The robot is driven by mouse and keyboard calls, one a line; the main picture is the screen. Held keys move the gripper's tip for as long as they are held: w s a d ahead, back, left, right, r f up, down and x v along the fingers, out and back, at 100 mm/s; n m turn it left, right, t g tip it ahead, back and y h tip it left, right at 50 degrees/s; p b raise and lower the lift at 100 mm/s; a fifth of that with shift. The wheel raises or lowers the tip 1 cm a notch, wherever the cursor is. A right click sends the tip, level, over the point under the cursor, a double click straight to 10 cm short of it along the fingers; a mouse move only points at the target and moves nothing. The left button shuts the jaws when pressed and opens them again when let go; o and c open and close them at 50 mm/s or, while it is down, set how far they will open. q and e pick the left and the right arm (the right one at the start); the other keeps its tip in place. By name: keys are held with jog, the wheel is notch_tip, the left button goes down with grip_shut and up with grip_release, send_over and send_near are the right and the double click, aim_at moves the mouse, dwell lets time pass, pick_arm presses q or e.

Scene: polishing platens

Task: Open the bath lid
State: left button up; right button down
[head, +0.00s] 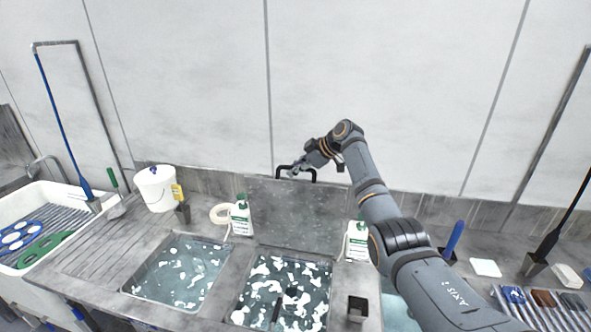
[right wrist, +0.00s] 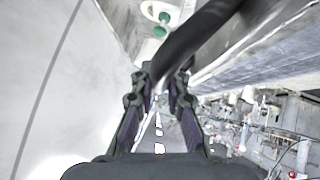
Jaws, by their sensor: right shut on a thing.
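The bath lid (head: 292,212) is a grey metal plate standing about upright at the back edge of the right-hand bath (head: 262,275), which is uncovered and shows liquid with white patches. The black lid handle (head: 312,174) is at the lid's top edge. My right gripper (head: 293,171) is shut on the handle; in the right wrist view the dark handle bar (right wrist: 190,42) passes between the fingertips (right wrist: 160,80). The gripper hides part of the handle. My left gripper is not in view.
A second open bath (head: 178,270) lies to the left. White bottles (head: 240,218) (head: 357,242) stand on both sides of the lid. A white bucket (head: 155,188) and a sink (head: 30,195) are farther left. The wall is close behind the lid.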

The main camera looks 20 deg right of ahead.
jog(key=c, duration=1.3)
grip_release()
jog(key=shift+c, duration=0.2)
jog(key=v, duration=1.2)
